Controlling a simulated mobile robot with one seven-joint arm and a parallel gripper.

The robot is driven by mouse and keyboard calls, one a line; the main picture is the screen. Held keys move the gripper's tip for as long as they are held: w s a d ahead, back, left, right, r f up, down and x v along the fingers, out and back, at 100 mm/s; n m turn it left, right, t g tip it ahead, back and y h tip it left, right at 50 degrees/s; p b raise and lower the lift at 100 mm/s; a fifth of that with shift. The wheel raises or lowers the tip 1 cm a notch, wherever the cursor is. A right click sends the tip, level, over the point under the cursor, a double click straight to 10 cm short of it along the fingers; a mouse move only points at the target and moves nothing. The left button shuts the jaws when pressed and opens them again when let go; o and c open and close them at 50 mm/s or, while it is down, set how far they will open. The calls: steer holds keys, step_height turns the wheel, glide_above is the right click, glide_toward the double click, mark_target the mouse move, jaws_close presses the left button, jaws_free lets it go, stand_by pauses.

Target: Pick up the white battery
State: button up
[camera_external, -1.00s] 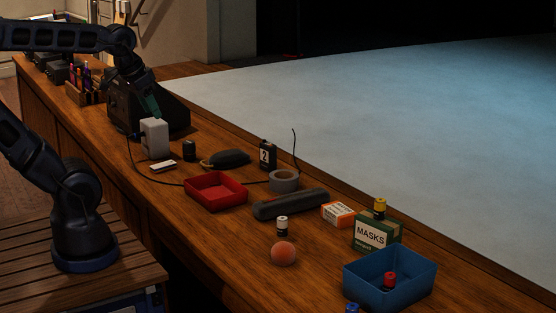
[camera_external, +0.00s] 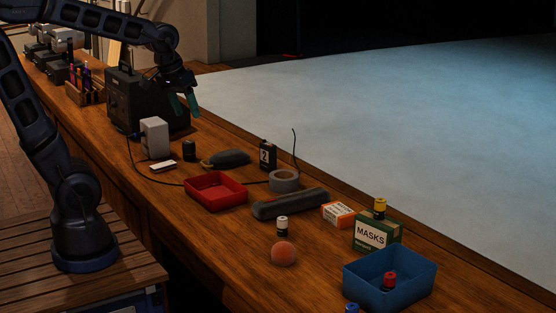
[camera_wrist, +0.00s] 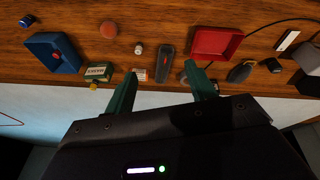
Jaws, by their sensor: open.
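The white battery (camera_external: 282,223) is a small upright cylinder with a white top and a dark band. It stands on the wooden desk just behind an orange ball (camera_external: 284,253). In the wrist view the white battery (camera_wrist: 138,48) shows beyond my fingers, between the ball and the orange-and-white box. My gripper (camera_external: 187,107) has two teal fingers, spread apart with nothing between them. It is raised high near the black box at the desk's far end, well away from the battery. The open fingers also show in the wrist view (camera_wrist: 160,77).
A red tray (camera_external: 215,203), dark elongated case (camera_external: 290,204), tape roll (camera_external: 284,181), orange-and-white box (camera_external: 338,214) and MASKS box (camera_external: 372,236) surround the battery's area. A blue bin (camera_external: 362,290) holds a red-topped cylinder. A grey-white block (camera_external: 154,138) stands near the black box (camera_external: 122,103).

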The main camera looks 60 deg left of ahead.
steer(key=w+d+f+n+g, duration=0.1)
steer(key=w+d+f+n, duration=0.1)
steer(key=w+f, duration=0.4)
steer(key=w+d+f+n+g, duration=0.1)
steer(key=w+d+f+n, duration=0.25)
steer(key=w, duration=0.45)
steer(key=n+g, duration=0.1)
steer(key=n, duration=0.3)
glide_toward(282, 217)
steer(key=shift+s+d+f, duration=0.1)
steer(key=shift+d+f, duration=0.05)
steer(key=shift+d, duration=0.2)
steer(key=shift+d+f, duration=0.15)
steer(key=shift+f, duration=0.55)
step_height(282, 217, down, 5)
steer(key=shift+f, duration=0.1)
steer(key=shift+w+a+f, duration=0.15)
steer(key=shift+f, duration=1.1)
steer(key=shift+w+a+f, duration=0.1)
steer(key=shift+f, duration=1.2)
steer(key=c, duration=1.1)
steer(key=shift+c, duration=0.2)
steer(key=shift+r, duration=0.15)
